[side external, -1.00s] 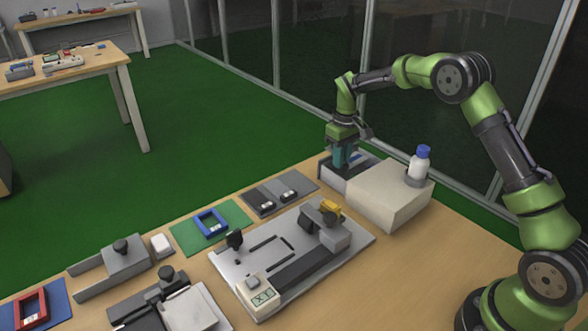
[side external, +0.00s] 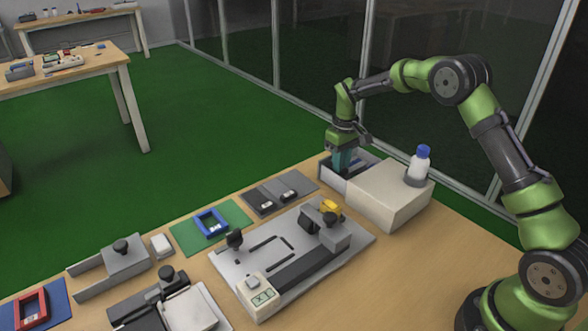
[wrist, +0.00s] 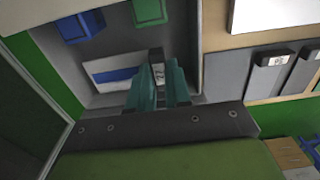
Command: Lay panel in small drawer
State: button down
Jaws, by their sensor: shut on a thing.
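My gripper (side external: 343,166) reaches down into the open drawer (side external: 330,181) beside the pale cabinet box. In the side view the gripper and drawer wall hide most of the panel.
A blue block (wrist: 82,25) and a green block (wrist: 149,11) show at the drawer's far end in the wrist view. The pale cabinet (side external: 390,195) carries a white bottle with a blue cap (side external: 419,163). A grey tray (side external: 276,193) and a fixture plate (side external: 240,268) stand nearby.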

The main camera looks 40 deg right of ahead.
jog(key=shift+f, duration=1.2)
dwell(0.6)
jog(key=c, duration=1)
grip_release()
jog(key=shift+r, duration=0.15)
jog(key=shift+r, duration=2.85)
jog(key=shift+r, duration=0.1)
